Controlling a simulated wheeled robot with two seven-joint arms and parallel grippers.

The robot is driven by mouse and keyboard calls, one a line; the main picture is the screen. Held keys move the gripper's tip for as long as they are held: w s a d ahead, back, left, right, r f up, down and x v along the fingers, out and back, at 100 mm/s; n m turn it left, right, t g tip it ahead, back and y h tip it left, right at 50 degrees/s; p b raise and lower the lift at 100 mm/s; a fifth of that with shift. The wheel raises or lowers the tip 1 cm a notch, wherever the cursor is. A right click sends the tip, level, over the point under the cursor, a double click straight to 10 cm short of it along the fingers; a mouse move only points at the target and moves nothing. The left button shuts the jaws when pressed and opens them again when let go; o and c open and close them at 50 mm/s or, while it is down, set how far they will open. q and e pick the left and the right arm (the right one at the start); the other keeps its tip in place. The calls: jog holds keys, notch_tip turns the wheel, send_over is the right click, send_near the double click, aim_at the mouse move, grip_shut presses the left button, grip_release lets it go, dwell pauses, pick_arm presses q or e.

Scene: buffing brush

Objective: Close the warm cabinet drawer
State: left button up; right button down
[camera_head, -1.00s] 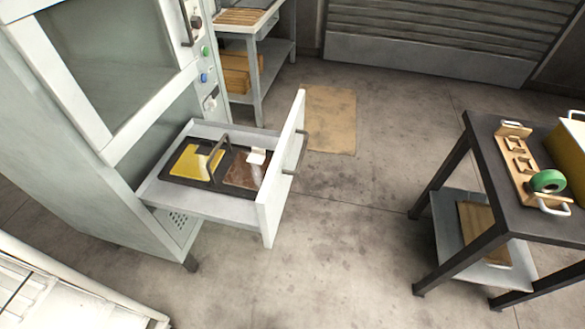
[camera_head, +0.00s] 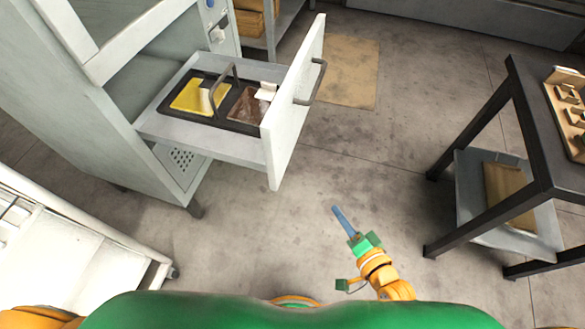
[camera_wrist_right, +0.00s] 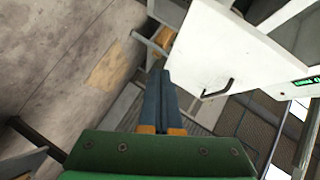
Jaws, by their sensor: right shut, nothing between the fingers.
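The warm cabinet drawer (camera_head: 208,142) stands pulled out of the grey cabinet (camera_head: 120,115) in the head view. Its white front panel (camera_head: 292,115) carries a dark bar handle (camera_head: 314,84). Inside lies a black tray with a yellow item (camera_head: 193,97) and a brown item (camera_head: 247,106). My right gripper (camera_head: 336,210) is shut and empty, apart from the drawer front, below and to the right of it. In the right wrist view my blue fingers (camera_wrist_right: 165,80) are together, with a white panel (camera_wrist_right: 215,50) and dark handle (camera_wrist_right: 217,89) beyond. My left gripper is out of view.
A dark table (camera_head: 527,90) with a lower shelf stands at the right. A white unit (camera_head: 70,240) is at the lower left. A tan mat (camera_head: 338,70) lies on the floor behind the drawer. The floor between drawer and table is clear.

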jog(key=a+r+m+t+y, duration=0.2)
jog(key=a+r+m+y, duration=0.15)
jog(key=r, duration=0.45)
jog(key=b, duration=0.1)
send_near(282, 151)
jog(key=w+d, duration=0.1)
jog(key=w, duration=0.2)
jog(key=w+a, duration=0.2)
jog(key=a, duration=0.1)
jog(key=shift+a+f+h, duration=0.1)
jog(key=shift+f+h, duration=0.05)
jog(key=shift+h, duration=0.2)
jog(key=shift+w+a, duration=0.1)
jog(key=shift+a, duration=0.4)
jog(key=shift+a, duration=0.1)
